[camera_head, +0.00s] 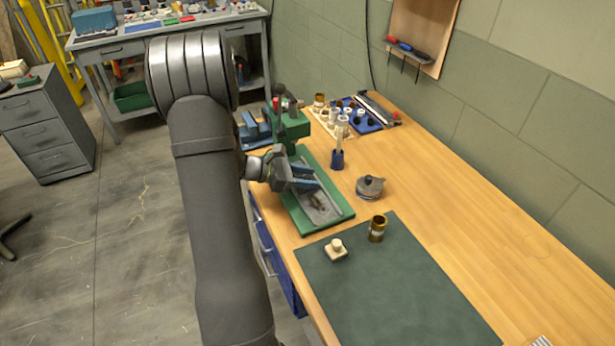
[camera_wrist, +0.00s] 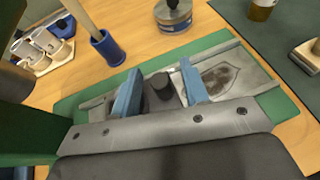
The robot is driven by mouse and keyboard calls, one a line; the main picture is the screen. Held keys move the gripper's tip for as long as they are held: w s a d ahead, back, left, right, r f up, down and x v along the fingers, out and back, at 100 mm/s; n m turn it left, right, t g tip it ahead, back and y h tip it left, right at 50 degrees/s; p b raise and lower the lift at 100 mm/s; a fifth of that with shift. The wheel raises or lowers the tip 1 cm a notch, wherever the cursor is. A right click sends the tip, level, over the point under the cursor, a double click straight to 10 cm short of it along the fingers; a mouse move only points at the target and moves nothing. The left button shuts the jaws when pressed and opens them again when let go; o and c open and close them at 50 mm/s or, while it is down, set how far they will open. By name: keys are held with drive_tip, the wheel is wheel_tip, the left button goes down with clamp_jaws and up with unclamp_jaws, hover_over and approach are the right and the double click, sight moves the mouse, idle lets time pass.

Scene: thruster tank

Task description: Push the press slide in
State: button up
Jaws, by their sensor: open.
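The press has a green body (camera_head: 290,125) and a green base (camera_head: 338,217) at the bench's left edge. Its grey metal slide (camera_head: 320,208) lies along the base and sticks out toward the front, with a dark patch on it; it also shows in the wrist view (camera_wrist: 222,75). My gripper (camera_head: 306,177) is low over the slide. Small gaps show beside the knob, and nothing looks gripped. The knob's lower part is hidden.
A round grey metal tin (camera_head: 370,187) and a blue holder (camera_head: 337,160) with a stick stand right of the press. A brass cup (camera_head: 377,228) and a small pale block with a knob (camera_head: 336,249) are on the dark green mat (camera_head: 400,290).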

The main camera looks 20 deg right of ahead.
drive_tip(key=shift+d, duration=0.2)
drive_tip(key=shift+c, duration=0.4)
clamp_jaws()
drive_tip(key=shift+w, duration=2.05)
drive_tip(key=shift+o, duration=0.4)
unclamp_jaws()
drive_tip(key=v, duration=1.7)
drive_tip(key=shift+a, duration=0.3)
